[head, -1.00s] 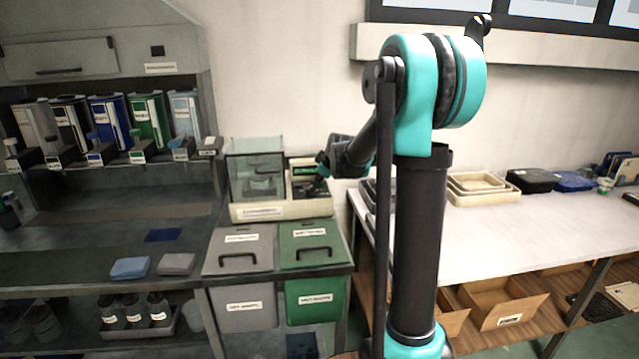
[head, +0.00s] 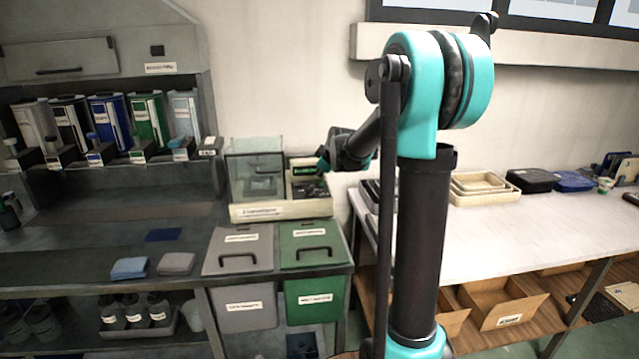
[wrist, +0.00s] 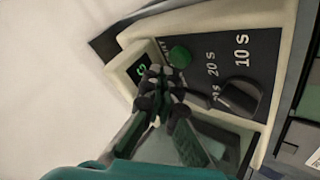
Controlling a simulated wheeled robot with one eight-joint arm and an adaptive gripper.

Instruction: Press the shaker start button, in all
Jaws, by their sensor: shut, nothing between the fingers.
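The shaker (head: 285,211) is a cream-coloured unit with a clear box on its left and a dark control panel (head: 309,188) on its right. In the wrist view the panel (wrist: 205,72) carries a round green button (wrist: 180,57), a dark knob (wrist: 240,97) and marks such as "10 S" and "20 S". A small display (wrist: 141,70) beside them shows a green character. My gripper (wrist: 163,88) is shut and empty, with its tips appearing just below the green button in the wrist view. In the head view my gripper (head: 323,160) is above the panel, apart from it.
A grey bin (head: 239,249) and a green bin (head: 312,245) with handles are below the shaker. Shelves with coloured dispensers (head: 110,122) stand left. The white bench (head: 520,225) at right has trays (head: 478,187) along its back and clear room in front.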

